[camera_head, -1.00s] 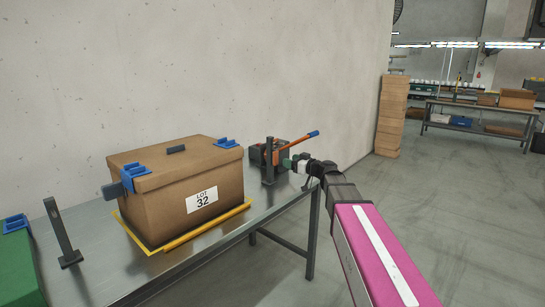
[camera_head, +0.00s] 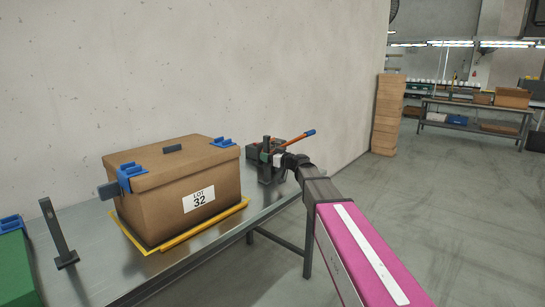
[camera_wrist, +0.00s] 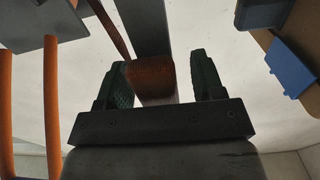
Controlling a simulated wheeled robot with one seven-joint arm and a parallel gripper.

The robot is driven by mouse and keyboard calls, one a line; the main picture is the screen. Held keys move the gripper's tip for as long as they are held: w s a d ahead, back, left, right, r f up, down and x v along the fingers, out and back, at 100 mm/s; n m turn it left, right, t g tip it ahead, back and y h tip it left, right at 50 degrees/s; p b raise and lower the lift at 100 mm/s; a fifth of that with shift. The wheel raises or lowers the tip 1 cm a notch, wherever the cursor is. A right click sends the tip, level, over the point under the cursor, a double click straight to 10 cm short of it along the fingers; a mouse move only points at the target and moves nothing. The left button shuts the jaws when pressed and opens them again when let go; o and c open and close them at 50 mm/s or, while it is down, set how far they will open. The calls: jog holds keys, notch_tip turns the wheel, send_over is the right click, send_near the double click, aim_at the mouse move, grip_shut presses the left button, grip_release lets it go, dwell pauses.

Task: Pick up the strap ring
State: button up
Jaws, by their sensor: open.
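The strap ring seems to be the reddish-brown band (camera_wrist: 152,72) in the wrist view, on a dark grey upright post (camera_wrist: 145,28). My gripper (camera_wrist: 158,60) is open, with one green-padded finger on each side of the band. A gap shows between the band and the right finger; the left finger is very close to it, and I cannot tell if they touch. In the head view my gripper (camera_head: 266,157) is at the post (camera_head: 265,172) at the table's far end. The band is too small to make out there.
A brown lidded box (camera_head: 175,195) marked LOT 32 with blue clips stands on the metal table (camera_head: 110,268). A tool with an orange lever (camera_head: 290,142) is just behind my gripper. Another post (camera_head: 58,235) and a green box (camera_head: 15,270) are at left.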

jog(key=c, duration=1)
jog(key=shift+c, duration=0.2)
